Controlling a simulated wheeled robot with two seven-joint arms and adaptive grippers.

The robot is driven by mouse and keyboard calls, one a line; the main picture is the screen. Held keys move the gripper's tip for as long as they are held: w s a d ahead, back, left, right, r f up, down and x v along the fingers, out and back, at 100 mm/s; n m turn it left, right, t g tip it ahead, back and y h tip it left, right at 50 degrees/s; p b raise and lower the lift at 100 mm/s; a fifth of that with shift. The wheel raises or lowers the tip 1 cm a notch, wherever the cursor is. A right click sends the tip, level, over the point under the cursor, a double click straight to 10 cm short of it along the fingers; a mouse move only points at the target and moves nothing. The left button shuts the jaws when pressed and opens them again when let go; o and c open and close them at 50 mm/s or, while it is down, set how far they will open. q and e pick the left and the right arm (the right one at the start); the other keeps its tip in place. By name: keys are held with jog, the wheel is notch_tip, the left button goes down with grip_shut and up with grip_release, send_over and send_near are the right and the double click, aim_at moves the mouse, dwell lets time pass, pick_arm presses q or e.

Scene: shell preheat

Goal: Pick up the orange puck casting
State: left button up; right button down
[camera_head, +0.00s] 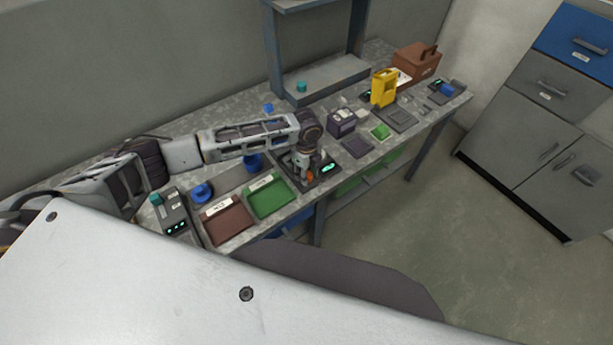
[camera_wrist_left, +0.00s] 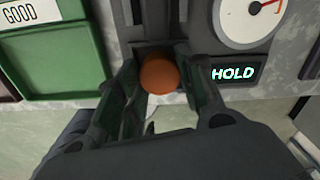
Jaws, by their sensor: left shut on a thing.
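The orange puck casting (camera_wrist_left: 160,76) sits between the two fingers of my left gripper (camera_wrist_left: 160,92) in the left wrist view. The fingers are shut on it, one on each side. In the head view my left gripper (camera_head: 304,173) points down over a dark device on the bench, and only a small bit of the orange puck casting (camera_head: 309,176) shows beside the fingers. Whether the puck touches the device below cannot be told. The device's display (camera_wrist_left: 234,73) reads HOLD, beside a white dial (camera_wrist_left: 248,18) with a red needle. My right gripper is not in view.
A green tray (camera_head: 271,196) labelled GOOD in the left wrist view and a red-brown tray (camera_head: 228,222) lie left of the device. A purple-grey box (camera_head: 341,122), a yellow object (camera_head: 384,88) and a shelf (camera_head: 325,78) stand farther along the bench. The bench's front edge is close.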

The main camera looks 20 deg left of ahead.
pick_arm(q)
jog(key=shift+r, duration=0.1)
notch_tip(320, 180, up, 10)
jog(key=shift+f+b, duration=0.1)
jog(key=shift+b, duration=0.35)
dwell(0.3)
dwell(0.5)
